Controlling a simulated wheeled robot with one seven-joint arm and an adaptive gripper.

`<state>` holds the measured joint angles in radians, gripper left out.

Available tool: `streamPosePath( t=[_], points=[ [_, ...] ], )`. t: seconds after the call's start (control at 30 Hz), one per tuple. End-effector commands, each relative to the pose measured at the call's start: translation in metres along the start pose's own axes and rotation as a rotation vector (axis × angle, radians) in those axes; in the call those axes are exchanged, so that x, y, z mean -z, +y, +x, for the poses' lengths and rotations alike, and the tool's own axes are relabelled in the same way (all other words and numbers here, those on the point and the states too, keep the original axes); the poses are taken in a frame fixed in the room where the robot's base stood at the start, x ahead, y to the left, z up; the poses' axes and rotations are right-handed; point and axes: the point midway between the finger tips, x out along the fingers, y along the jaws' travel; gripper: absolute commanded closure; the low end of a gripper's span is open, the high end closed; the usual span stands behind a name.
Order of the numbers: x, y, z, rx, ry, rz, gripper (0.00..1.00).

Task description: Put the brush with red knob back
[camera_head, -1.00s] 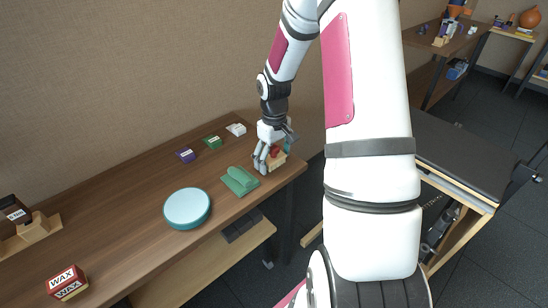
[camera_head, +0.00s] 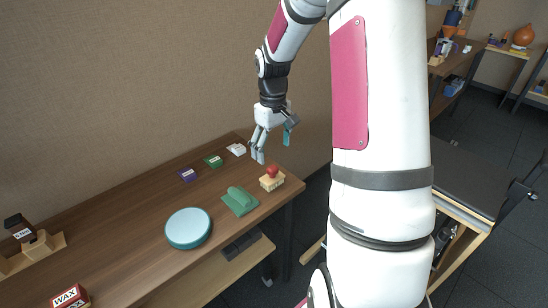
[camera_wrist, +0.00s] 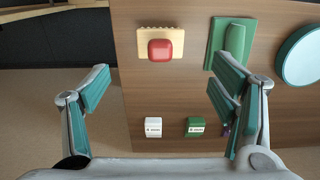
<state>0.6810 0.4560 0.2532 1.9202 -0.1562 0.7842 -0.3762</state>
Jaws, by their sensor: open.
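The brush with the red knob (camera_head: 271,179) sits on the wooden table near its right end. In the wrist view the brush (camera_wrist: 160,48) lies with its red knob facing up and its pale bristled base showing around it. My gripper (camera_head: 272,146) is above the table, behind and above the brush, and touches nothing. In the wrist view my gripper (camera_wrist: 158,92) has its two fingers spread wide with nothing between them, and the brush is beyond the fingertips.
A round teal-rimmed dish (camera_head: 188,228) stands farther left. White (camera_head: 236,150), green (camera_head: 214,161) and purple (camera_head: 187,175) small boxes stand along the back. A WAX box (camera_head: 70,298) is at lower left.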

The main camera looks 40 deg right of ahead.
Motion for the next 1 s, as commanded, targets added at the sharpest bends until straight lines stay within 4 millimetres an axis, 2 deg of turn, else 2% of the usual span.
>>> streamPosePath(
  t=[0.17, 0.27, 0.37, 0.5, 0.7, 0.83, 1.0],
  points=[
    [-0.007, -0.017, -0.026, -0.019, 0.001, -0.005, 0.21],
    [-0.02, -0.041, -0.055, -0.044, 0.002, -0.006, 0.21],
    [-0.042, -0.071, -0.087, -0.069, 0.007, -0.003, 0.21],
    [-0.08, -0.112, -0.123, -0.092, 0.023, 0.008, 0.21],
    [-0.143, -0.162, -0.157, -0.096, 0.058, 0.024, 0.21],
    [-0.188, -0.189, -0.167, -0.079, 0.086, 0.034, 0.21],
    [-0.241, -0.214, -0.166, -0.042, 0.116, 0.04, 0.21]
  ],
)
